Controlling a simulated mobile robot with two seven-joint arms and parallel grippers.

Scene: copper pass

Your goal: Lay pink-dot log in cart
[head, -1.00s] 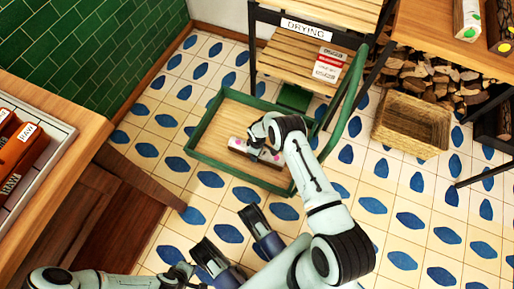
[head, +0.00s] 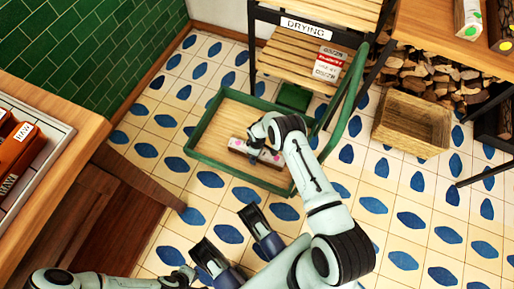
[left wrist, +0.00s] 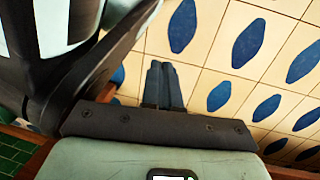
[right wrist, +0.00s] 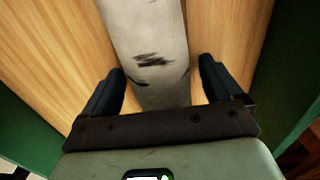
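The pale log with pink dots (head: 238,144) lies in the green-rimmed cart (head: 205,166), near its front right part. My right gripper (head: 265,152) reaches down over the log and hides part of it. In the right wrist view the pale, dark-marked log (right wrist: 152,55) lies on the cart's wooden floor between the fingers of my right gripper (right wrist: 160,85). The fingers are open, with a gap on each side of the log. My left gripper (left wrist: 163,85) has its fingers together and empty above the tiled floor, away from the cart.
A drying rack (head: 290,63) stands behind the cart, whose green handle (head: 352,95) rises at the right. A wooden crate (head: 412,122) and stacked firewood (head: 430,75) are to the right. A wooden counter (head: 75,150) stands at the left. The cart's back left is clear.

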